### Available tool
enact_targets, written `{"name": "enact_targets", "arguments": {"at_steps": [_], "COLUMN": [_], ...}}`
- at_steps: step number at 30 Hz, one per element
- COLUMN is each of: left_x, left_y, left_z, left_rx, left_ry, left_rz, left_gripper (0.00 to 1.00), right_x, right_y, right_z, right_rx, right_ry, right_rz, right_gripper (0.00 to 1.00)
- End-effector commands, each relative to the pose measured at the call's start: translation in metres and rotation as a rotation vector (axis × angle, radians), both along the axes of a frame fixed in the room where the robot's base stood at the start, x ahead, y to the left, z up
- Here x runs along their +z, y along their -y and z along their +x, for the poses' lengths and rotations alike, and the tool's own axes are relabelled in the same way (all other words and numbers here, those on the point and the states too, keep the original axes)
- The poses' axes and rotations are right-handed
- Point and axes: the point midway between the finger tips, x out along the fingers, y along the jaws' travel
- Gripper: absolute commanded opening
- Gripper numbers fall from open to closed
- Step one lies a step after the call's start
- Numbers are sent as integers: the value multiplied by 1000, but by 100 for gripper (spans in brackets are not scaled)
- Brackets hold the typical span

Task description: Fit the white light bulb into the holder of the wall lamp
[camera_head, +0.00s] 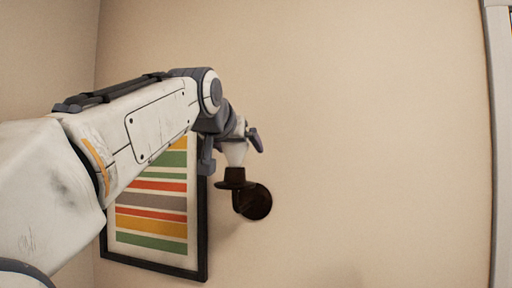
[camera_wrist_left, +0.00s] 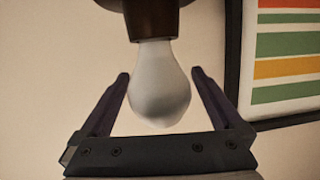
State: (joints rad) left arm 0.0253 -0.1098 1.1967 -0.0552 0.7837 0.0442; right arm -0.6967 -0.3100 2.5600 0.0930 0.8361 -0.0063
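The white light bulb (camera_head: 236,155) stands upright with its narrow end in or against the dark holder (camera_head: 236,177) of the wall lamp (camera_head: 257,202). In the left wrist view the bulb (camera_wrist_left: 159,88) meets the mouth of the brown holder (camera_wrist_left: 152,20), and no gap shows between them. The bulb's base is hidden. My left gripper (camera_head: 232,154) is above the holder with its fingers spread on either side of the bulb. In the left wrist view the left gripper (camera_wrist_left: 161,75) is open, with a gap between each finger and the glass. My right gripper is not in view.
A framed picture with coloured stripes (camera_head: 150,237) hangs on the wall just left of the lamp, partly behind my left arm. The wall to the right of the lamp is bare up to a pale edge (camera_head: 497,130) at the far right.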

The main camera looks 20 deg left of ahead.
Motion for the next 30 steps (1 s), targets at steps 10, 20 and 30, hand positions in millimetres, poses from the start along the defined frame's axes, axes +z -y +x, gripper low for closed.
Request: {"name": "enact_targets", "arguments": {"at_steps": [10, 20, 30], "left_x": [7, 26, 31], "left_y": [2, 6, 7], "left_z": [-29, -87, -100], "left_rx": [0, -1, 0], "left_ry": [5, 3, 0], "left_rz": [0, 0, 0], "left_gripper": [100, 100, 100], "right_x": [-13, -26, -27], "right_y": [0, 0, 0], "right_z": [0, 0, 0], "right_rx": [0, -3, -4], "right_ry": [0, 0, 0], "right_rz": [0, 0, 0], "right_gripper": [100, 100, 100]}}
